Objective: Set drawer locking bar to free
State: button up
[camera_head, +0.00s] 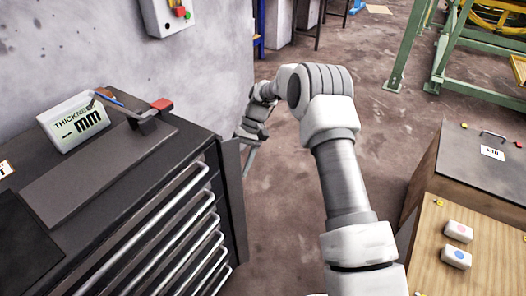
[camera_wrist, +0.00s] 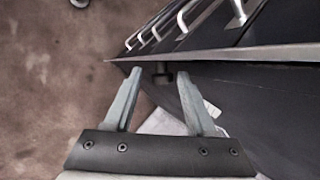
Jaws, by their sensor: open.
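The dark drawer cabinet (camera_head: 110,215) stands at the left in the head view. A tall dark strip (camera_head: 234,200), which looks like the locking bar, stands at the right end of its drawer fronts. In the wrist view a long grey edge (camera_wrist: 240,52), apparently of this bar, runs beside the drawer handles. My gripper (camera_wrist: 160,76) is open, its fingers pointing at that edge. A small dark block (camera_wrist: 163,78) shows between the fingertips; I cannot tell whether they touch it. In the head view my gripper (camera_head: 248,143) is beside the bar's upper part, its fingers partly unclear.
Several bar handles (camera_head: 170,225) stick out from the drawers. A wood-topped bench (camera_head: 455,215) stands at the right. Brown floor (camera_head: 280,215) is open between them.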

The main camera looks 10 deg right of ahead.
jog(key=s+d+m+t+y+b, duration=0.2)
jog(key=s+m+t+b, duration=0.35)
jog(key=m, duration=0.65)
jog(key=p+v, duration=0.5)
jog(key=v, duration=1.2)
jog(key=shift+d+t, duration=0.2)
jog(key=shift+t, duration=0.15)
jog(key=shift+s+r, duration=0.1)
jog(key=shift+r, duration=0.05)
jog(key=w+d+f+n+y+b, duration=0.2)
jog(key=d+f+n+b, duration=0.1)
jog(key=n, duration=0.1)
jog(key=shift+n+y, duration=0.4)
jog(key=shift+y, duration=0.2)
jog(key=b+x, duration=0.1)
jog(key=x, duration=0.4)
jog(key=b+x, duration=0.2)
jog(key=x, duration=0.4)
jog(key=b+x, duration=0.2)
jog(key=x, duration=0.4)
jog(key=shift+d+f, duration=0.25)
jog(key=shift+f, duration=0.15)
grip_shut()
